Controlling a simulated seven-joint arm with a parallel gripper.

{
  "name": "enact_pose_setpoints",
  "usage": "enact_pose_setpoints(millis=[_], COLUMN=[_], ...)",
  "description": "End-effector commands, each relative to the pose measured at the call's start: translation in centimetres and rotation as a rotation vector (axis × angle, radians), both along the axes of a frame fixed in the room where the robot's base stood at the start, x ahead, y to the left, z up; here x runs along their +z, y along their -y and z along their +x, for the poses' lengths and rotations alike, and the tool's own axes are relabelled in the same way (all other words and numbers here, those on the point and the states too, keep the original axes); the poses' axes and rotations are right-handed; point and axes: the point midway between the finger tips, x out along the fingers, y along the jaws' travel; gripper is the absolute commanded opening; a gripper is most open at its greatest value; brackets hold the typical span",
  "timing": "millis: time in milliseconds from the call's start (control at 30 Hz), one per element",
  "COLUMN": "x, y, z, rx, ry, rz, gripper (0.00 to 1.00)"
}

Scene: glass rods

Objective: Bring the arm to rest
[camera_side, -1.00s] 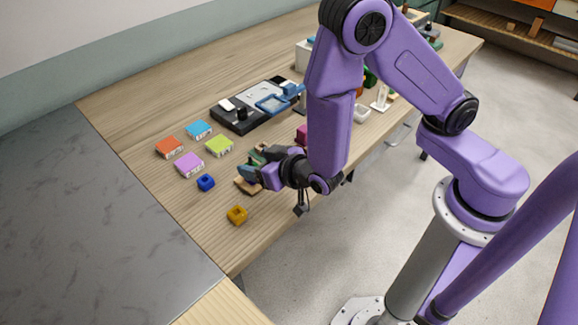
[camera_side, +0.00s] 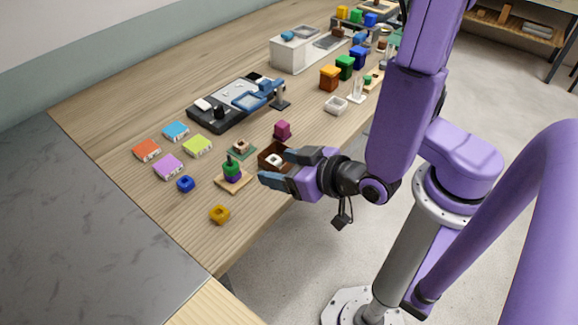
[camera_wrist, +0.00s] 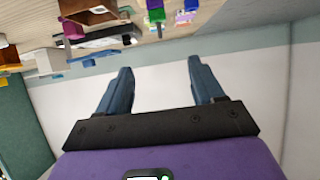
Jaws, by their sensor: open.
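My gripper (camera_side: 272,166) is open and empty in the side view, near the front edge of the wooden table (camera_side: 100,115). A brown open box (camera_side: 270,153) is partly hidden behind the fingers. In the wrist view, the two blue fingers (camera_wrist: 162,85) stand apart with only a pale wall between them.
A yellow-orange block (camera_side: 219,214) and a blue block (camera_side: 185,184) lie to the left. Several coloured tiles (camera_side: 168,166) and a black tray (camera_side: 205,126) lie farther back. The floor right of the table is clear around my base.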

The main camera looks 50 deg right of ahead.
Motion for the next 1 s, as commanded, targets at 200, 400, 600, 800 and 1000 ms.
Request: enact_pose_setpoints(millis=[200, 400, 600, 800, 1000], x=[0.5, -0.5, -0.6, 1.1, 3.2], y=[-0.1, -2.2, -6.0, -6.9, -4.1], z=[-1.2, -2.0, -5.0, -8.8, -11.9], rx=[0.004, 0.106, 0.359, 0.634, 0.874], ry=[-0.006, -0.16, -0.442, -0.662, -0.811], rz=[0.003, 0.085, 0.195, 0.197, 0.07], gripper=[0.67, 0.67, 0.67, 0.67, 0.67])
